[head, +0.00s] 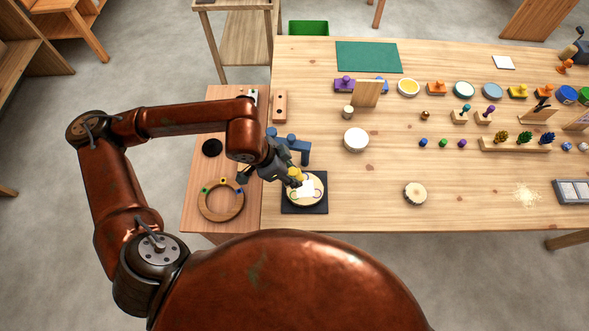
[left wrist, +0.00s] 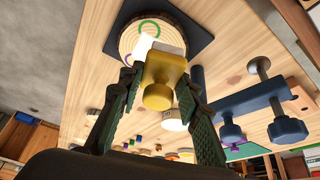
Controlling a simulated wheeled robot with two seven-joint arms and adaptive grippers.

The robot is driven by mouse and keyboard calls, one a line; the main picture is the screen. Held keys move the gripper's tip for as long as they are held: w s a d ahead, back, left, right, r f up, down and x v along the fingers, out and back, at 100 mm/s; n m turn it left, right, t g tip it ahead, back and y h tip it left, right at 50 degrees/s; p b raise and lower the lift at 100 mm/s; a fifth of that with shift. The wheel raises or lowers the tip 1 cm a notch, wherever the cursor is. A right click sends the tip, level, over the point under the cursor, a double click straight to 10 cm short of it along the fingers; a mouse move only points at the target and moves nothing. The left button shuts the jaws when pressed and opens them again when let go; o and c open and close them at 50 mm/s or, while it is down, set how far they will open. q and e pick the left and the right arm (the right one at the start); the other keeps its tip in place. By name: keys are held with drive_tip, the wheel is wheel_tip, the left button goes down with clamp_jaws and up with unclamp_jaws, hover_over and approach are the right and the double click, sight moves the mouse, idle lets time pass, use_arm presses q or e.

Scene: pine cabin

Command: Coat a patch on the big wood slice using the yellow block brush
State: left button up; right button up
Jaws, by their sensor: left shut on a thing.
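The big wood slice (head: 318,193) lies on a dark square mat (head: 290,207) near the table's front edge. It also shows in the left wrist view (left wrist: 174,22), with a green ring outline and part of a purple one. A white patch (head: 307,188) covers part of its top. My left gripper (head: 292,180) is over the slice, shut on the yellow block brush (left wrist: 165,72), with the brush's knob between the fingers. The brush's pale bristle end is down at the slice beside the white patch; I cannot tell whether it touches. My right gripper is not in view.
A blue clamp (head: 303,148) stands just behind the slice. A wooden ring (head: 240,208) with coloured bits lies to the left. A white round pot (head: 355,140) and a smaller wood slice (head: 415,194) are to the right. The table front between the two slices is clear.

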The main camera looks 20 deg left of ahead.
use_arm(q)
drive_tip(key=shift+r+p, duration=0.3)
drive_tip(key=shift+r, duration=1)
